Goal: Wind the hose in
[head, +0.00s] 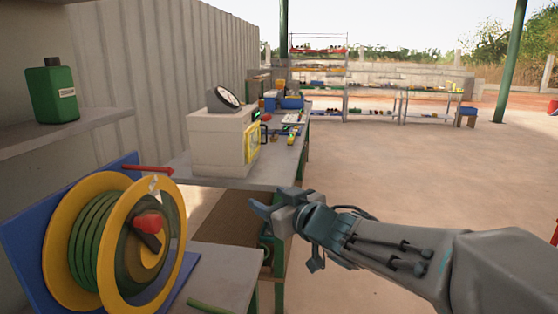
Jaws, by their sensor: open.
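A hose reel (113,190) with yellow flanges stands at the lower left against a blue backing plate (28,232). Several turns of green hose (92,238) are wound on its drum. A red knob (149,223) sits on a dark crank arm at the reel's hub. A short loose piece of green hose (208,306) shows at the bottom edge; the rest of it is out of frame. My gripper (268,207) is open and empty, to the right of the reel and apart from it, in front of the bench's edge.
A grey bench (245,172) carries a beige machine (222,142) with a dial. A green bottle (52,92) stands on a shelf (60,134) above the reel. A red rod (147,169) sticks out near the reel's top. Open floor lies to the right.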

